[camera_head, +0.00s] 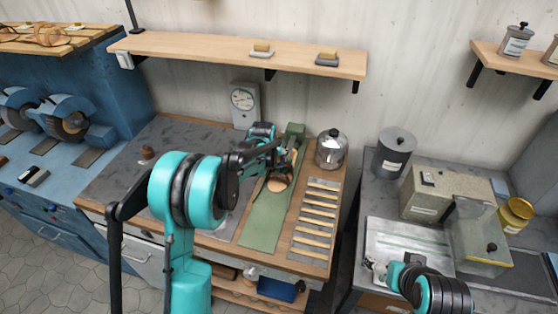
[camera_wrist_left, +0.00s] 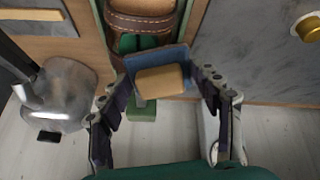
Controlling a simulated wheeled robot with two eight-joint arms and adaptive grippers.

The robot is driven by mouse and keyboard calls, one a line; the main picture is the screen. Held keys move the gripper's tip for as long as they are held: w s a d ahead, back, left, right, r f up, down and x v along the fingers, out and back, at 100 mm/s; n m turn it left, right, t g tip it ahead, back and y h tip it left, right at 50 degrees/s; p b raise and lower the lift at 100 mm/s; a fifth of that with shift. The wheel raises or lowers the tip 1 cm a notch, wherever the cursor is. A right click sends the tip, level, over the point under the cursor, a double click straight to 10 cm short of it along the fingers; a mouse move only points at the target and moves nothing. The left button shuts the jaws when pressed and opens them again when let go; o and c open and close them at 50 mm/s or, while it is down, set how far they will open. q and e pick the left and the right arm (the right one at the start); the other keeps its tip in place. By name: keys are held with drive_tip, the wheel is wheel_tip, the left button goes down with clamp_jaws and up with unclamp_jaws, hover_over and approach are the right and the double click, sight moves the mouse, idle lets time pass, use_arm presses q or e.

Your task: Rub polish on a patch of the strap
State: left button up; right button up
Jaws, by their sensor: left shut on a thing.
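My left gripper (camera_head: 275,148) is over the green board on the bench. In the left wrist view (camera_wrist_left: 165,95) its fingers are closed on a tan block with a blue backing (camera_wrist_left: 160,82). A brown strap with pale stitching (camera_wrist_left: 140,22) curves over a green form just beyond the block; I cannot tell whether they touch. In the head view the sandal's tan part (camera_head: 279,182) shows on the green board (camera_head: 262,222), and the arm hides much of the strap. My right gripper (camera_head: 376,268) is at the metal tray on the right, too small to tell whether open.
A steel pot (camera_head: 331,150) stands right of the board, beside a rack of wooden strips (camera_head: 315,222). A dial gauge (camera_head: 244,104) stands behind. The wall shelf (camera_head: 200,50) overhangs the bench. The metal tray (camera_head: 405,245) and boxes fill the right table. The dark bench mat at left is mostly clear.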

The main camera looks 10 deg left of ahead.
idle(0.3)
use_arm(q)
drive_tip(key=p+v, duration=0.3)
drive_tip(key=v, duration=0.3)
drive_tip(key=shift+w+r, duration=0.15)
drive_tip(key=shift+w, duration=0.15)
drive_tip(key=shift+a+r, duration=0.1)
drive_tip(key=p+v, duration=0.1)
drive_tip(key=v, duration=0.1)
drive_tip(key=shift+r+p, duration=0.4)
drive_tip(key=shift+r, duration=0.05)
drive_tip(key=shift+f, duration=0.1)
idle(0.5)
drive_tip(key=shift+s+f+b+x, duration=0.1)
drive_tip(key=shift+s+b+x, duration=0.1)
drive_tip(key=shift+b+x, duration=1.3)
drive_tip(key=shift+s+f+b+x, duration=0.15)
drive_tip(key=shift+b+x, duration=0.8)
drive_tip(key=shift+x, duration=1)
drive_tip(key=shift+b+x, duration=0.65)
drive_tip(key=shift+x, duration=0.25)
drive_tip(key=shift+s+d, duration=0.1)
drive_tip(key=shift+d, duration=0.1)
